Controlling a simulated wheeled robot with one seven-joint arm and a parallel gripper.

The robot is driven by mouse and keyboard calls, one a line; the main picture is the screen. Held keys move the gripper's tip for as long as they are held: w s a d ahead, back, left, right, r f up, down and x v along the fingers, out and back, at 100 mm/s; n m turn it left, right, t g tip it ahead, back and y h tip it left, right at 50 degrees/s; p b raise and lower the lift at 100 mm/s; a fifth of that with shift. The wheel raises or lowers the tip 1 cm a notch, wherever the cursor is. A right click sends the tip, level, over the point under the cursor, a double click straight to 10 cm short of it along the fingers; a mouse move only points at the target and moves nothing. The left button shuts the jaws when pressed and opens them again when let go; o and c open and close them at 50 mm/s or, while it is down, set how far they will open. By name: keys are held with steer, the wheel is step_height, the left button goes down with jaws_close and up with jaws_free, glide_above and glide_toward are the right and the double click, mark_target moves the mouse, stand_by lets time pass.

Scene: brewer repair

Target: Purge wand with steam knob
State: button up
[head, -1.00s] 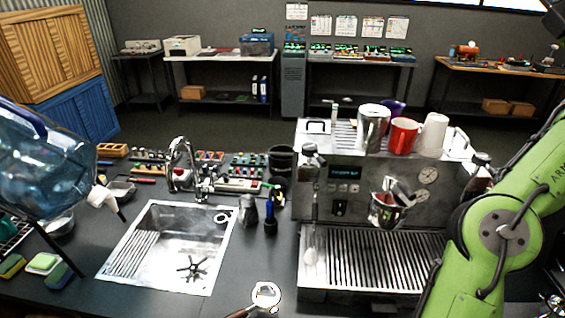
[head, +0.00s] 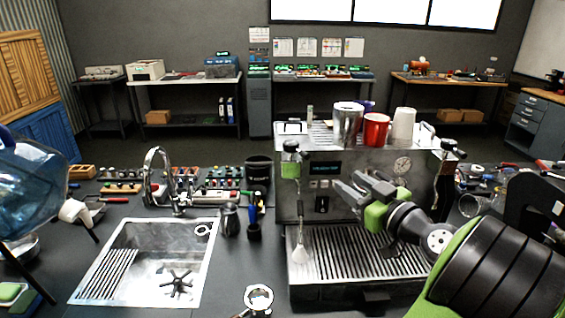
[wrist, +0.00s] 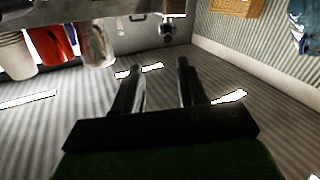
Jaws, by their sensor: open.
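The espresso machine (head: 345,220) stands right of the sink. A second dark knob (head: 449,146) sits at the upper right corner. My gripper (head: 346,183) is open and empty in front of the machine's face, right of the wand, its fingers pointing up and left.
A steel cup (head: 347,124), a red mug (head: 376,131) and white cups (head: 403,124) stand on the machine. A sink (head: 150,262), a small pitcher (head: 228,221) and a portafilter (head: 258,298) are to the left. My forearm covers the front right of the machine.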

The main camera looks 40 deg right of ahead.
mark_target(309, 158)
steer(key=shift+n+y, duration=0.3)
steer(key=shift+y, duration=0.1)
steer(key=w+p, duration=0.1)
steer(key=w, duration=0.4)
steer(key=w+d+p, duration=0.1)
steer(key=w+p, duration=0.1)
steer(key=w, duration=0.3)
steer(key=w+d+p, duration=0.1)
steer(key=w+p, duration=0.1)
steer(key=w, duration=0.3)
steer(key=shift+w+r, duration=0.2)
steer(key=shift+w, duration=0.2)
steer(key=shift+c, duration=0.4)
jaws_close()
